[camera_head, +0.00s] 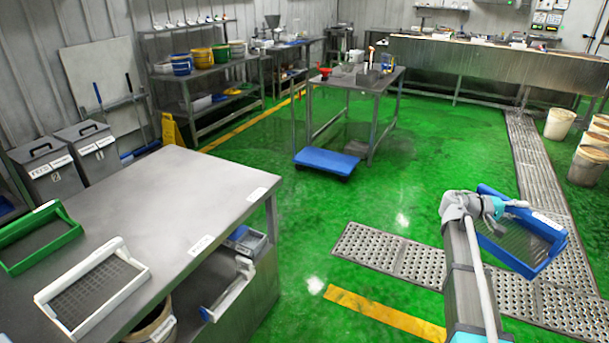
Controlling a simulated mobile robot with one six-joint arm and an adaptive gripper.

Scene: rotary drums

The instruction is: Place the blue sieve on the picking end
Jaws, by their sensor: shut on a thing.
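The blue sieve (522,244) is at the right, held up and tilted above the green floor and metal floor grating. It has a blue frame, a mesh bottom and a white label on one side. A steel table (165,185) stands at the left, well apart from the sieve. Labels lie along its right edge (257,194) and front edge (200,245), too small to read, so I cannot tell which end is the picking end.
A green sieve (38,240) and a white sieve (95,287) lie on the steel table's left part; its far right part is bare. A blue platform trolley (327,162) sits by a small table (350,80). Open green floor lies between my arm and the steel table.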

